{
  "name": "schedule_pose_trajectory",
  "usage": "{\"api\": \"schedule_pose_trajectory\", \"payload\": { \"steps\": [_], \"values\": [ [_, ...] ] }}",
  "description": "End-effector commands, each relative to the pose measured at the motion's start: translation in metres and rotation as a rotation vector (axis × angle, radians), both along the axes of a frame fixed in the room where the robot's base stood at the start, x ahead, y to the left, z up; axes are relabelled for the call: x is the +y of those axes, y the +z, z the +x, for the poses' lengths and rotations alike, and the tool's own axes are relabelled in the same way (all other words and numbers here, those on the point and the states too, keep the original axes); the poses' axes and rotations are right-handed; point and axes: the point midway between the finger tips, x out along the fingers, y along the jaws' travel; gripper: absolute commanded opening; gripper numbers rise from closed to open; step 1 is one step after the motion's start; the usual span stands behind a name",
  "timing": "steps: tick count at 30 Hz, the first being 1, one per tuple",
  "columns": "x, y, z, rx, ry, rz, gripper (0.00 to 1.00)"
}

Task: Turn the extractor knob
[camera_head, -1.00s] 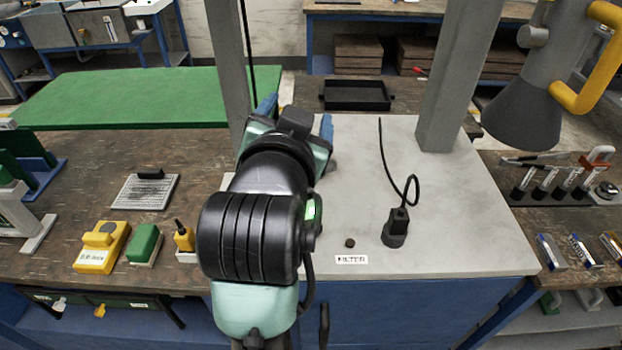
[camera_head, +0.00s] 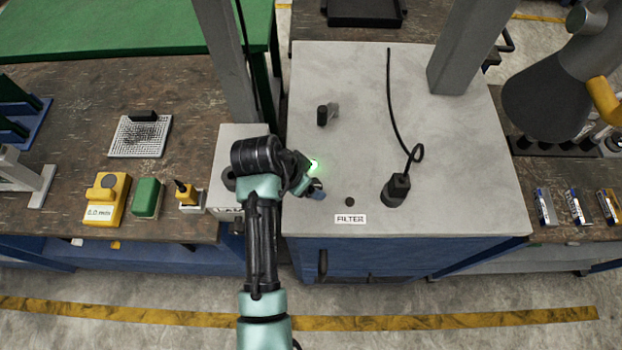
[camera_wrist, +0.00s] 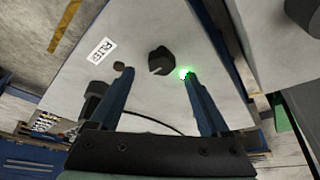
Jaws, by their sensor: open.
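A round black knob (camera_wrist: 160,60) with a pale pointer mark sits on the light grey surface in the wrist view, beside a glowing green light (camera_wrist: 184,73). The green light also shows in the head view (camera_head: 313,166), where my gripper (camera_head: 315,189) seems to hide the knob. My gripper (camera_wrist: 159,76) is open and empty, with its blue fingers aimed at the knob. The knob appears just beyond and between the fingertips; I cannot tell whether they touch it.
A FILTER label (camera_head: 350,218), small black button (camera_head: 350,202) and black cabled fitting (camera_head: 397,190) lie right of my gripper. A small dark upright piece (camera_head: 323,116) stands behind. Grey posts (camera_head: 228,60) (camera_head: 462,50) rise at both sides. The grey top between them is mostly clear.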

Motion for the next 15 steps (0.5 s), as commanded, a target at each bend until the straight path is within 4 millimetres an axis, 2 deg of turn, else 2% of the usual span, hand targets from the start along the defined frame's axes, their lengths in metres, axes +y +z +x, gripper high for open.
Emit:
{"api": "schedule_pose_trajectory", "payload": {
  "steps": [6,15],
  "values": [
    [-0.008,-0.026,0.008,0.0,-0.001,0.001,0.81],
    [-0.01,-0.036,0.011,-0.003,0.0,0.002,0.81]
  ]
}}
